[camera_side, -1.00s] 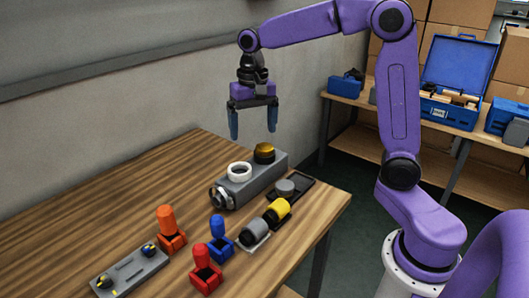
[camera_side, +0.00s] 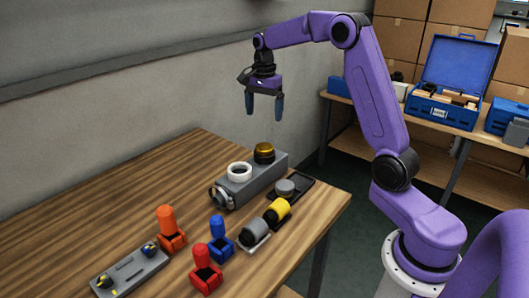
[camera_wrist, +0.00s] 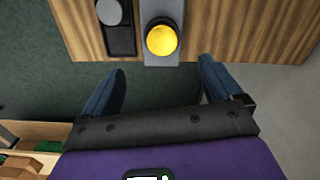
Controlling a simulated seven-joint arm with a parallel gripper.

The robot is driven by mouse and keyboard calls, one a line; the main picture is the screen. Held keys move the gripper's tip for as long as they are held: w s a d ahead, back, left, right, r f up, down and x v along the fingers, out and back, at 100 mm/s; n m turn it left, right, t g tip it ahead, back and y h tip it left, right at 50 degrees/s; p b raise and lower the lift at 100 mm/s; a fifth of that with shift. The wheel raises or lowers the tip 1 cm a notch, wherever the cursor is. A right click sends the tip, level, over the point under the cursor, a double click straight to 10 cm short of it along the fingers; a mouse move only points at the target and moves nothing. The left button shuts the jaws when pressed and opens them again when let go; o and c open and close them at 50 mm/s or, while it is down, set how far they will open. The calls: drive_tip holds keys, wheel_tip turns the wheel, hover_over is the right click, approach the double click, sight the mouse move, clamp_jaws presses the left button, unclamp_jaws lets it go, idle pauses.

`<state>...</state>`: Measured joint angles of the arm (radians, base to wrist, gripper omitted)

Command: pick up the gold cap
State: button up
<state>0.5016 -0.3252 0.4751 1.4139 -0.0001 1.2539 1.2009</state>
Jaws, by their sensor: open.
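The gold cap (camera_side: 264,152) sits on the far end of a grey block (camera_side: 255,178) near the table's far edge. In the wrist view the gold cap (camera_wrist: 161,40) is at the top centre, ahead of the fingertips. My gripper (camera_side: 264,106) is open and empty, pointing down, well above the cap. In the wrist view my gripper (camera_wrist: 161,72) shows its two blue fingers apart with nothing between them.
A white ring (camera_side: 239,172) sits on the same block, nearer the front. A black tray (camera_side: 300,193) with a grey cap stands beside it. Orange, blue and red pieces and a grey panel (camera_side: 130,270) lie on the front table. A wall (camera_side: 120,110) runs behind.

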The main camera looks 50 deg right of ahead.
hover_over(264, 147)
wheel_tip(264, 147, down, 7)
drive_tip(key=shift+s+a+f, duration=0.1)
drive_tip(key=shift+a, duration=0.05)
drive_tip(key=shift+d+f, duration=0.2)
drive_tip(key=shift+f, duration=2.35)
drive_tip(key=shift+c, duration=0.2)
drive_tip(key=c, duration=1.3)
drive_tip(key=shift+o, duration=0.2)
drive_tip(key=shift+r, duration=0.1)
